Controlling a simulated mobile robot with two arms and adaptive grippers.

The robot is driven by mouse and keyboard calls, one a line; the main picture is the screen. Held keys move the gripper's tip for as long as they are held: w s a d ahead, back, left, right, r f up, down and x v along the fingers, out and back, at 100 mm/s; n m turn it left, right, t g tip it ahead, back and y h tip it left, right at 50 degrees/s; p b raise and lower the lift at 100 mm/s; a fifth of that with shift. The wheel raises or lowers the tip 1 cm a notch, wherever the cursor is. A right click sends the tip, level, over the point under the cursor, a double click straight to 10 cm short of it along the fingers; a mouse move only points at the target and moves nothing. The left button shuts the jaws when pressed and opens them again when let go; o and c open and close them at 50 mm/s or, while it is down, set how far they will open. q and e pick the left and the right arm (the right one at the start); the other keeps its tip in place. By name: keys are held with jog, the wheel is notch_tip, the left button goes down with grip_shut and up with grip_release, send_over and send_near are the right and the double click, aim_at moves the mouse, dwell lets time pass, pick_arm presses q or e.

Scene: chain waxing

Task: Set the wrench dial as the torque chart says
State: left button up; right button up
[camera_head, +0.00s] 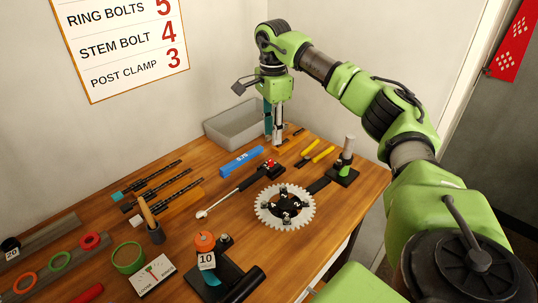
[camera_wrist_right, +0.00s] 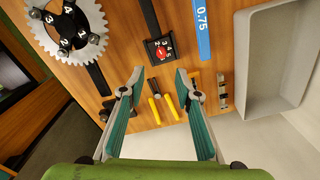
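The torque chart (camera_head: 120,45) hangs on the wall at the upper left and reads RING BOLTS 5, STEM BOLT 4, POST CLAMP 3. The torque wrench (camera_head: 235,194) lies on the wooden table, its dial end (camera_head: 268,168) toward the back right. In the right wrist view the black dial block (camera_wrist_right: 160,50) shows a red knob among small numbers; the pointer's setting is too small to tell. My right gripper (camera_head: 277,138) points down behind the dial, apart from it. Its two teal fingers (camera_wrist_right: 159,82) are spread and empty. My left gripper is out of view.
A toothed chainring (camera_head: 261,218) with numbered bolts lies in front of the wrench. A blue 0.75 bar (camera_head: 241,162), yellow-handled tool (camera_head: 308,153), grey bin (camera_head: 222,132) and black-based stand (camera_head: 344,174) surround the dial. Hex tools, rings and an orange-topped tool (camera_head: 204,241) occupy the left and front.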

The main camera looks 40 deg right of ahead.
aim_at(271, 160)
notch_tip(271, 160, down, 8)
jog(key=shift+w+a+f+p, duration=0.1)
jog(key=shift+w+a+p, duration=0.05)
jog(key=shift+p, duration=0.5)
jog(key=shift+f, duration=0.65)
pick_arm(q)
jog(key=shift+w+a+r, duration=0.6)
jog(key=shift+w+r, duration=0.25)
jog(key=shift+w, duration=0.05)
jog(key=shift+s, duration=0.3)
pick_arm(e)
grip_shut()
